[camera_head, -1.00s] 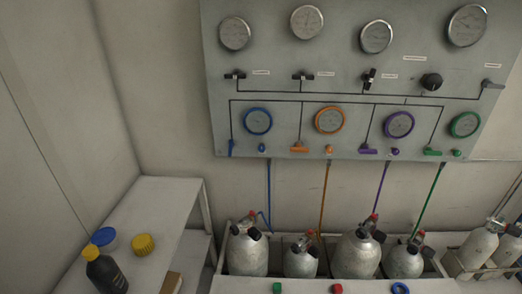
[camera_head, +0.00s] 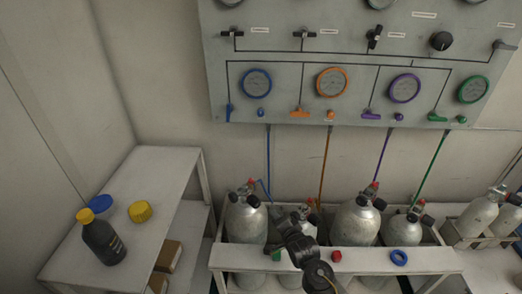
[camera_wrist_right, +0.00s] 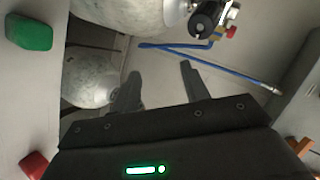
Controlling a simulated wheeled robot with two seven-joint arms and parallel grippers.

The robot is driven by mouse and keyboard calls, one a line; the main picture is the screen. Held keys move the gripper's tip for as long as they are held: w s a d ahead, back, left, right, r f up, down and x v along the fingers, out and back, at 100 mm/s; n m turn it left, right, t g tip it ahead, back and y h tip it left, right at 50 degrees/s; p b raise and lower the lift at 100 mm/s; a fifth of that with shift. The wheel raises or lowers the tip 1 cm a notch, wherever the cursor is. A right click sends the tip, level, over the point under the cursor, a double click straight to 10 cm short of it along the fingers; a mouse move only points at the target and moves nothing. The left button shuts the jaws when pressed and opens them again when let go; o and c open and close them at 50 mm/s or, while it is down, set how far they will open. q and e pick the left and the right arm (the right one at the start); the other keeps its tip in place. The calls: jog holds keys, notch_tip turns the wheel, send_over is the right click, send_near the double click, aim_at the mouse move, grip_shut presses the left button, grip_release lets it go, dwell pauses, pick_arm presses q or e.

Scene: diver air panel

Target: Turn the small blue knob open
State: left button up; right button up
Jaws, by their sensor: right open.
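The small blue knob (camera_head: 261,112) is on the wall panel (camera_head: 300,90) in the head view, just below the blue-ringed gauge (camera_head: 257,83) and right of a blue lever (camera_head: 229,112). Its exact turn is too small to read. My right arm reaches in from the bottom of the head view, over the front of the cylinder rack and well below the knob. My right gripper (camera_wrist_right: 161,72) is open and empty in the right wrist view, among the cylinders. The knob is not in the wrist view. My left gripper is not in view.
A rack (camera_head: 370,262) holds several grey cylinders below the panel; a blue hose (camera_wrist_right: 215,65) passes beyond my right fingers. Green (camera_wrist_right: 29,33) and red (camera_wrist_right: 34,164) blocks sit beside my right gripper. A shelf table (camera_head: 160,170) with a black bottle (camera_head: 102,240) stands left.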

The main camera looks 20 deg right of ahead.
jog(key=w+r+m+t, duration=0.2)
jog(key=w+r+m, duration=0.15)
jog(key=r, duration=0.45)
jog(key=w+r+m+t, duration=0.2)
jog(key=w+r, duration=0.2)
jog(key=r, duration=0.3)
jog(key=m+t+b, duration=0.1)
jog(key=m+t, duration=0.3)
jog(key=m, duration=0.2)
send_near(261, 114)
jog(key=p+x, duration=0.2)
jog(key=x, duration=0.5)
jog(key=shift+w+a+r, duration=0.1)
jog(key=shift+w+r, duration=0.05)
jog(key=shift+w, duration=0.9)
jog(key=shift+r, duration=0.1)
jog(key=c, duration=1)
